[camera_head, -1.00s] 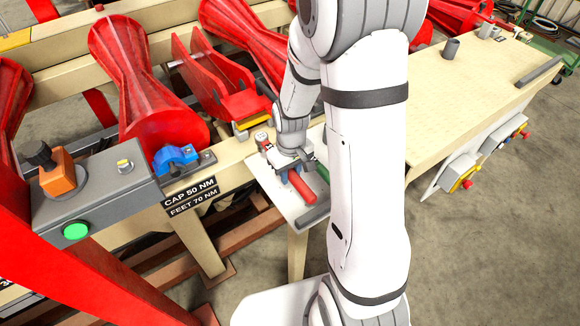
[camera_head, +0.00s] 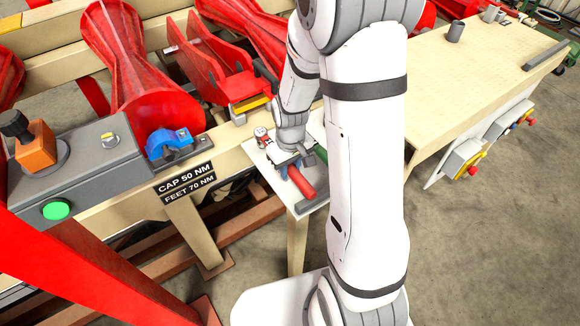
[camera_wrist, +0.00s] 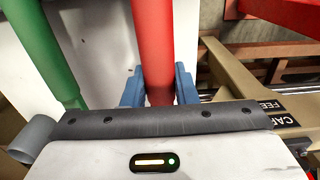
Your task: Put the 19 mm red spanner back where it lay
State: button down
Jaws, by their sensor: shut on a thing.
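My gripper (camera_head: 290,164) is low over the small white table (camera_head: 311,208) beside the cream beam, pointing down. In the wrist view its blue fingers (camera_wrist: 158,86) are closed on both sides of the red handle of the spanner (camera_wrist: 153,40). The red spanner (camera_head: 301,183) also shows in the head view, its handle sticking out toward the front of the table. Its far end and size marking are hidden. I cannot tell whether the spanner touches the table top.
A green-handled tool (camera_wrist: 40,45) lies to the left in the wrist view. A small can (camera_head: 261,136) stands at the table's back corner. A grey control box (camera_head: 85,170) and a blue clamp (camera_head: 168,141) are to the left. A cream bench (camera_head: 470,90) is to the right.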

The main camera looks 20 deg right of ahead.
jog(key=shift+f+b, duration=0.65)
jog(key=shift+f, duration=0.2)
dwell(0.3)
jog(key=c, duration=1.1)
grip_release()
jog(key=shift+r+p, duration=2.85)
jog(key=shift+r, duration=1.2)
